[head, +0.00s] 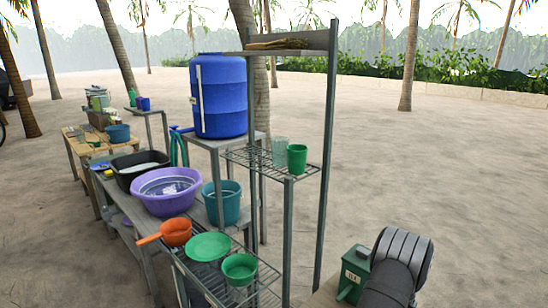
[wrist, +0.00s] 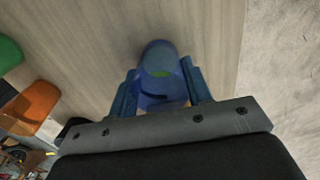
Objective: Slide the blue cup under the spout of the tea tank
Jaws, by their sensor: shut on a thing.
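In the wrist view, the blue cup (wrist: 160,62) is between the two blue fingers of my gripper (wrist: 160,84). The fingers are shut on its sides. The cup is over a pale wood-grained surface; I cannot tell whether it touches it. My gripper and this cup do not show in the head view, where only my dark arm is at the bottom right. A large blue tank (head: 222,100) with a pale vertical strip stands on a metal stand in the head view. I cannot tell whether it is the tea tank. No spout is clear near the cup.
A green labelled box (head: 353,274) is beside my arm. Purple (head: 166,206) and teal (head: 231,203) basins and an orange pan (head: 176,232) stand left. Orange (wrist: 32,104) and green things border the wood in the wrist view.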

